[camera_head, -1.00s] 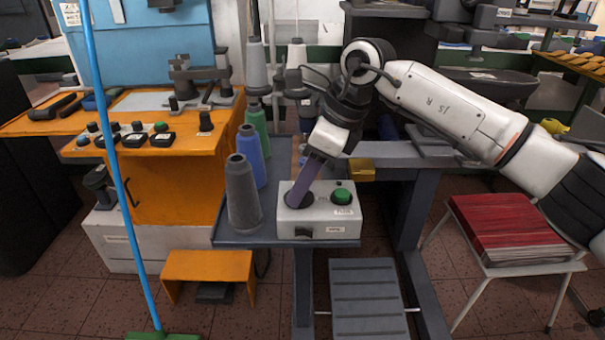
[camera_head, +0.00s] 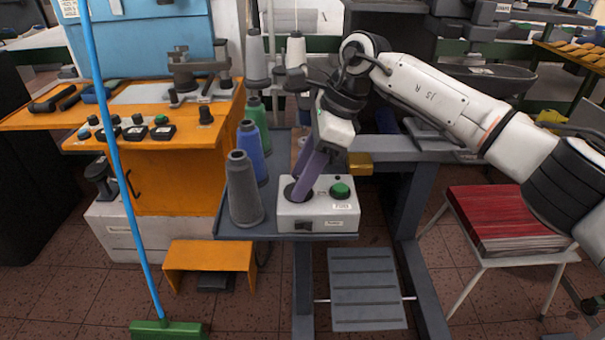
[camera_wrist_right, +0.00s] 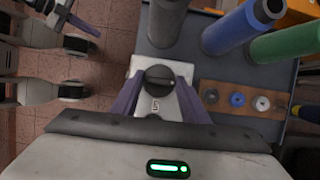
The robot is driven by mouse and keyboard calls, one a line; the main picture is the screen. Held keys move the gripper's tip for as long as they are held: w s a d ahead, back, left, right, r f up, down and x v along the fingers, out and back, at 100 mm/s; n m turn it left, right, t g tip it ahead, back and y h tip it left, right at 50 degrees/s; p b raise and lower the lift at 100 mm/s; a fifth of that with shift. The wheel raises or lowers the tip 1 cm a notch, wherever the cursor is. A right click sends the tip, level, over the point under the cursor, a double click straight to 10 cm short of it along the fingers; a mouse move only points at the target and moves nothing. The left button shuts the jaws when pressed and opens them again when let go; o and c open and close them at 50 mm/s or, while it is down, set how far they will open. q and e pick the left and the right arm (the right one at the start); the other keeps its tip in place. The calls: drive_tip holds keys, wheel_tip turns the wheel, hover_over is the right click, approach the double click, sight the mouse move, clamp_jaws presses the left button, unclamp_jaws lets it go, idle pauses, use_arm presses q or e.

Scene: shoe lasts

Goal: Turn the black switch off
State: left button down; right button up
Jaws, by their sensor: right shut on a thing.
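The black switch (camera_wrist_right: 160,77) is a round knob on a white control box (camera_head: 318,214), which stands on the front of the grey table. In the head view its dark rim (camera_head: 289,191) shows beside my fingers. My right gripper (camera_head: 302,194) reaches down to it from above, with purple fingers. In the right wrist view the gripper (camera_wrist_right: 160,84) has one finger on each side of the knob, shut on it. The lower part of the knob's surround is hidden by the gripper body.
A green button (camera_head: 339,190) sits on the same box, right of the knob. A grey thread cone (camera_head: 243,190) stands close left of the box, with blue (camera_head: 252,148) and green cones behind. A red stack on a white stool (camera_head: 505,218) is at the right.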

drive_tip(key=o, duration=1.1)
drive_tip(key=shift+c, duration=0.2)
drive_tip(key=shift+r, duration=0.1)
drive_tip(key=v, duration=1)
drive_tip(key=shift+d, duration=0.1)
